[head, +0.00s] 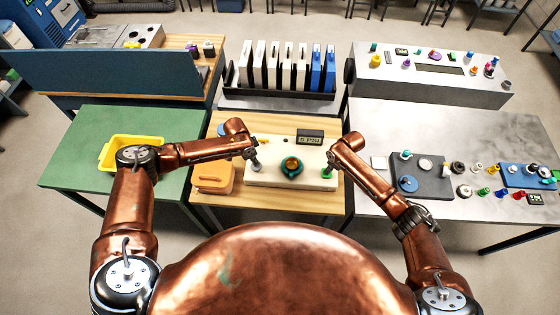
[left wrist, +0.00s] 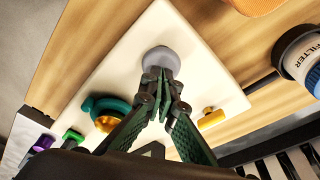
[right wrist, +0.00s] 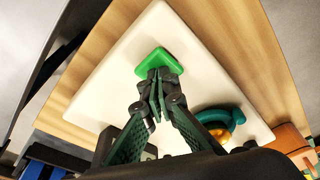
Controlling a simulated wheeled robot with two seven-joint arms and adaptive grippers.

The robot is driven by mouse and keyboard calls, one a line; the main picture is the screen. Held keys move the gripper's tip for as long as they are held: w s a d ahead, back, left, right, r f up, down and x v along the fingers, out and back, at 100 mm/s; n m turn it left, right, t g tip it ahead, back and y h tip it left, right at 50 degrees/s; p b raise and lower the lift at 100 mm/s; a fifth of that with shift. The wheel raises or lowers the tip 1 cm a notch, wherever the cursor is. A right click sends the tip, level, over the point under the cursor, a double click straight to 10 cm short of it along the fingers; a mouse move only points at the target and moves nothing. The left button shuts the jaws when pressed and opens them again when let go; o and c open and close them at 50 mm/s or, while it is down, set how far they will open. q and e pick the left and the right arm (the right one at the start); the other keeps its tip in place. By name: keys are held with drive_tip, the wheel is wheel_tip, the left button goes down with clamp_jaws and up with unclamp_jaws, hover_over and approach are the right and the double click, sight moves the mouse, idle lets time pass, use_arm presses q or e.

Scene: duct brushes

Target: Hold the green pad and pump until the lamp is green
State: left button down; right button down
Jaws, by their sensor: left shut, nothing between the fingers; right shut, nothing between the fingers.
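The green pad (head: 328,173) is at the right end of a cream board (head: 270,180). My right gripper (head: 331,164) is shut and empty, its tips at the pad. In the right wrist view the tips overlap the near corner of the green pad (right wrist: 155,62); pressing depth cannot be told. My left gripper (head: 254,160) is shut and empty over a round grey button (left wrist: 160,58) at the board's left end. Its tips are at the button's edge. Between them is a teal ring-shaped part (head: 291,167) with an amber centre. I cannot tell which part is the lamp.
A yellow tray (head: 107,154) is on the green table. A rack of white and blue upright pieces (head: 278,80) stands behind. Several small parts crowd the right table.

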use_arm(q)
drive_tip(key=shift+f, duration=0.1)
drive_tip(key=shift+x, duration=1)
drive_tip(key=shift+s+a, duration=0.15)
drive_tip(key=shift+v, duration=1.05)
drive_tip(key=shift+x, duration=1.05)
drive_tip(key=shift+v, duration=1.05)
drive_tip(key=shift+w+r, duration=0.2)
